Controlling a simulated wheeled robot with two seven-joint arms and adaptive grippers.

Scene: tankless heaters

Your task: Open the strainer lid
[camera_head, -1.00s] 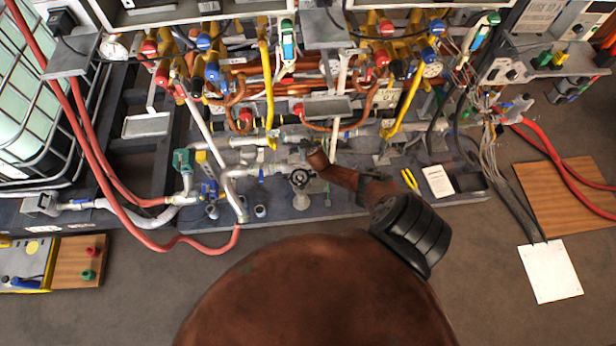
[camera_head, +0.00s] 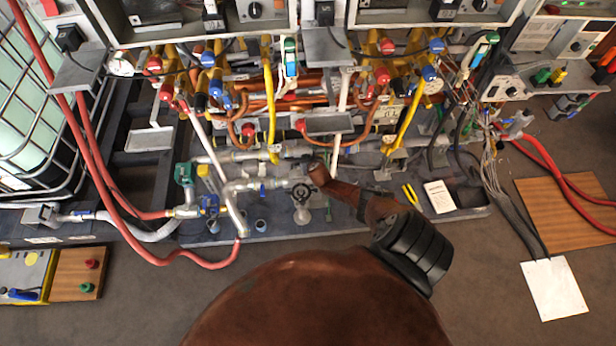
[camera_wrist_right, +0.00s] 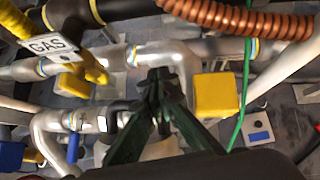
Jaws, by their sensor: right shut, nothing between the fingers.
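My right gripper (camera_head: 310,161) is small in the head view, at the end of a rust-brown arm reaching to the pipework from below. In the right wrist view its dark fingers (camera_wrist_right: 160,76) meet at the tips, shut and empty, in front of a grey pipe elbow (camera_wrist_right: 172,55); contact cannot be told. A small dark round part (camera_head: 301,191) on a grey fitting stands just left of and below the gripper in the head view; it may be the strainer lid, but I cannot tell. My left gripper is not in view.
A yellow block (camera_wrist_right: 215,94) and a green cable (camera_wrist_right: 242,95) lie right of the fingers in the wrist view, with a coiled copper hose (camera_wrist_right: 250,18) above. Grey pipes (camera_head: 270,184) and a red hose (camera_head: 130,235) crowd the left.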

